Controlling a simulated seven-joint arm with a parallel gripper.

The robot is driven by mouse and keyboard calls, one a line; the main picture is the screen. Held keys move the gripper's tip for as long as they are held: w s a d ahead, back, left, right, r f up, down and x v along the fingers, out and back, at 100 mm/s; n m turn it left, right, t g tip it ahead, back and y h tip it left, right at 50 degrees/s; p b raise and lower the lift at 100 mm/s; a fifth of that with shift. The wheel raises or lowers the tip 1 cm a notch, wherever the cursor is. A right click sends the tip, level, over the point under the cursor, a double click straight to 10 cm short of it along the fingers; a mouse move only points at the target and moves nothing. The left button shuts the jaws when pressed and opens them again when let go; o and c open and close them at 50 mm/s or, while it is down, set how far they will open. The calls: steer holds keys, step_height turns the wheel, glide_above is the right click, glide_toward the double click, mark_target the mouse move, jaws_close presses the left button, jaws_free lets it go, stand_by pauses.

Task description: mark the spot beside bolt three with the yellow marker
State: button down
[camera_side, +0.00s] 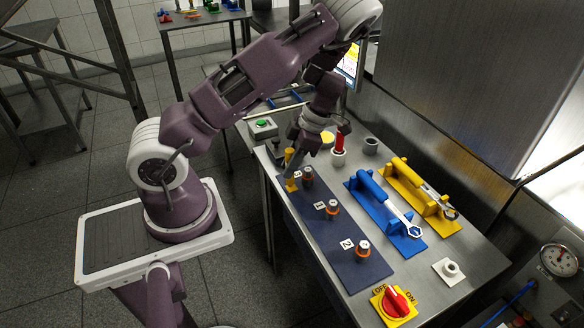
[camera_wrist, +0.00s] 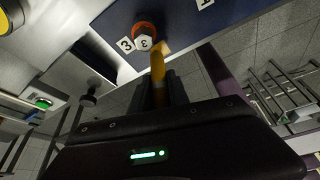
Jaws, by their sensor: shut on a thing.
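My gripper (camera_wrist: 160,92) is shut on the yellow marker (camera_wrist: 158,70), which points at the dark blue plate (camera_wrist: 190,22). In the side view the marker (camera_side: 289,156) hangs from my gripper at the plate's far left corner. Bolt three (camera_wrist: 144,36) has an orange base and a pale top marked 3, with a white 3 label (camera_wrist: 125,45) beside it. The side view also shows bolt three (camera_side: 307,178). A small yellowish patch (camera_wrist: 166,48) lies beside the bolt, close to the marker tip. I cannot tell whether the tip touches it.
Two more bolts, one (camera_side: 332,209) and two (camera_side: 362,249), stand along the plate. A red marker (camera_side: 339,142) stands in a holder behind. Blue (camera_side: 370,195) and yellow (camera_side: 408,180) tool racks holding wrenches lie to the right. A red switch (camera_side: 396,302) is at the front.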

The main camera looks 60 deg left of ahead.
mark_target(289, 150)
steer(key=shift+r, duration=3.55)
